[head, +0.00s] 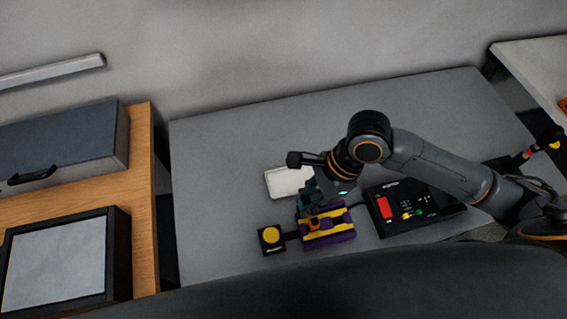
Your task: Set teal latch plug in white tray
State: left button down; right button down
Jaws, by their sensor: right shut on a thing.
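My right gripper (309,206) reaches down from the right, just in front of the white tray and over the purple and yellow block (342,231). It is shut on a small dark teal piece (303,200), which looks like the teal latch plug; its outline is hard to separate from the fingers. I cannot tell whether the piece touches the block. The white tray (272,184) lies flat on the grey table behind the gripper, its right part hidden by the gripper. My left gripper is not in view.
A small orange part (313,224) shows at the block. A black box with a yellow button (271,236) stands left of the block. A black panel with a red part (385,208) lies to the right, under my arm. The grey table (215,180) is clear on the left.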

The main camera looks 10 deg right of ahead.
jog(key=shift+w+a, duration=0.15)
jog(key=shift+w, duration=0.1)
jog(key=w+f, duration=0.2)
jog(key=w, duration=0.2)
jog(key=w+f, duration=0.3)
jog(key=w, duration=0.1)
jog(key=w+f, duration=0.3)
jog(key=w, duration=0.1)
jog(key=shift+w+a+f, duration=0.15)
jog(key=shift+a, duration=0.05)
jog(key=shift+w+f, duration=0.65)
jog(key=shift+f, duration=0.1)
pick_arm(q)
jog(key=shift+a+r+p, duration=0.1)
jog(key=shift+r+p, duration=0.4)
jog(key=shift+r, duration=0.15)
pick_arm(e)
jog(key=shift+f, duration=1.5)
jog(key=shift+f, duration=0.1)
jog(key=c, duration=1.2)
grip_release()
